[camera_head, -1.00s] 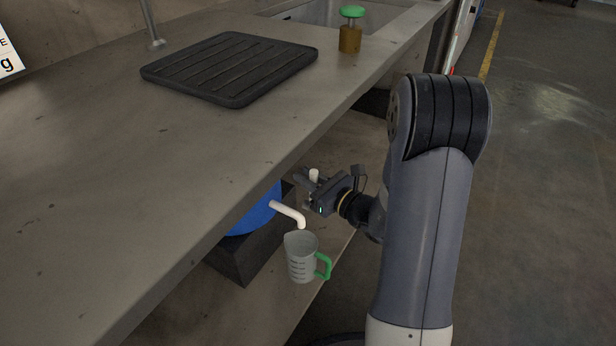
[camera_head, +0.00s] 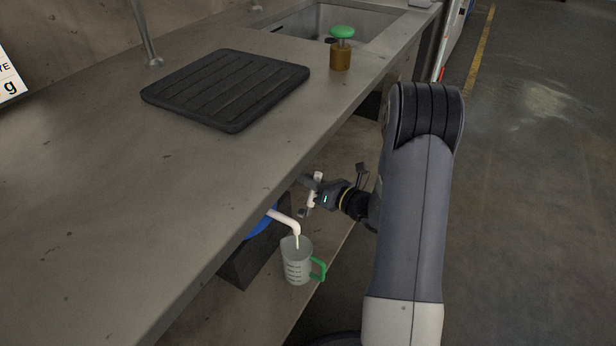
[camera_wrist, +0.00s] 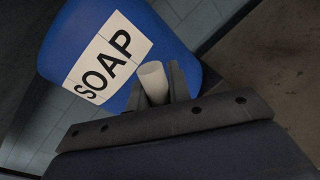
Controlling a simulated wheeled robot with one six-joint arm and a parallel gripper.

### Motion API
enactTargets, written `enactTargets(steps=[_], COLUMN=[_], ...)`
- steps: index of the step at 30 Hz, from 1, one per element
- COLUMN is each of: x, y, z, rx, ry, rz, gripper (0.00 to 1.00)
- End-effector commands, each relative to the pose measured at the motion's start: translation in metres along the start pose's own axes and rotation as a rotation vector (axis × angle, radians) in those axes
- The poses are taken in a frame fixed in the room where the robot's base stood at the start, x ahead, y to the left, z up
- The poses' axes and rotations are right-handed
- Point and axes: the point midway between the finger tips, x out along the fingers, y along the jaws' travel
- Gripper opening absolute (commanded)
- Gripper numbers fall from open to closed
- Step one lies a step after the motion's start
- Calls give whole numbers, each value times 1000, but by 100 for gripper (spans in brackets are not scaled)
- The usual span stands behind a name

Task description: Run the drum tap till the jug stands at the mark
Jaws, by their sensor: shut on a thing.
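The jug (camera_head: 297,264) is a clear measuring jug with dark marks and a green handle. It stands under the white spout (camera_head: 285,222) of the blue drum (camera_head: 262,224). A thin pale stream runs from the spout's end into the jug. The liquid level against the marks is too small to read. My gripper (camera_head: 316,190) is shut on the white tap handle (camera_head: 316,187), right of the spout. In the wrist view the handle (camera_wrist: 153,82) shows between the fingers, in front of the blue drum (camera_wrist: 95,50) with its SOAP label (camera_wrist: 107,57).
The drum rests on a dark block (camera_head: 252,262) on a low shelf under the worktop (camera_head: 130,220). The worktop edge overhangs the drum and hides most of it. A black ribbed mat (camera_head: 228,88), a green-topped brass item (camera_head: 341,50) and a sink (camera_head: 335,22) are above.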

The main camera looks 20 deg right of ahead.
Motion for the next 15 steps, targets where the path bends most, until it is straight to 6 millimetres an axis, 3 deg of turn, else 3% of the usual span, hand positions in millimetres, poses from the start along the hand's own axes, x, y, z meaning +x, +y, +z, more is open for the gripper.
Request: enactTargets(steps=[15], x=[1], y=[-5], z=[-1], rx=[52], ry=[11], rz=[-1], gripper=[0])
